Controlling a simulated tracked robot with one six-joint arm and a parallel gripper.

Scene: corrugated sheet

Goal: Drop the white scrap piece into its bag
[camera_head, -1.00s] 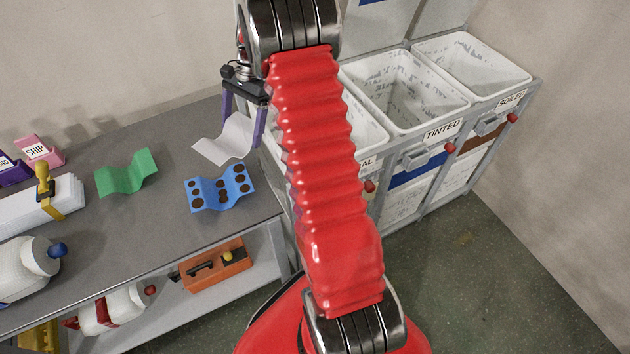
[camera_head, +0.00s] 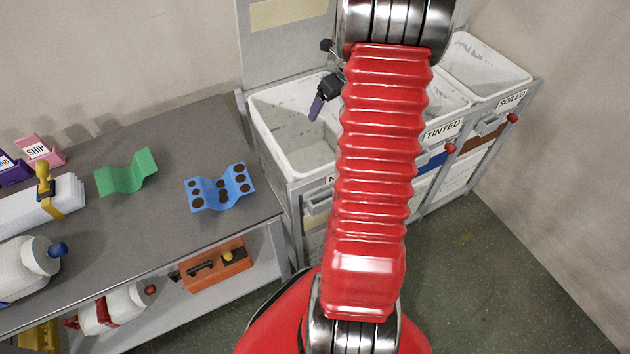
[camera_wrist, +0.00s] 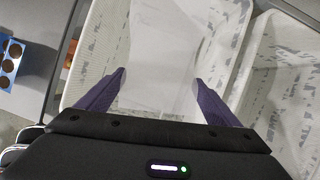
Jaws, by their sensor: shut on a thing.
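My gripper (camera_wrist: 158,92) is shut on the white scrap piece (camera_wrist: 158,60), a pale sheet spanning its two purple fingers in the wrist view. In the head view one purple finger (camera_head: 316,108) shows over the left bin, and my red arm hides the piece. The left bin's white bag (camera_head: 290,150) hangs open beneath the gripper; its label is mostly covered. The wrist view shows white bag walls (camera_wrist: 98,45) around the piece. I cannot tell how far the piece is above the bag's rim.
A TINTED bin (camera_head: 448,100) and a SOILED bin (camera_head: 485,65) stand to the right. The grey table (camera_head: 150,235) at left holds a green wavy piece (camera_head: 127,173), a blue spotted piece (camera_head: 221,188) and a white stack (camera_head: 50,205). A grey panel (camera_head: 285,45) rises behind the left bin.

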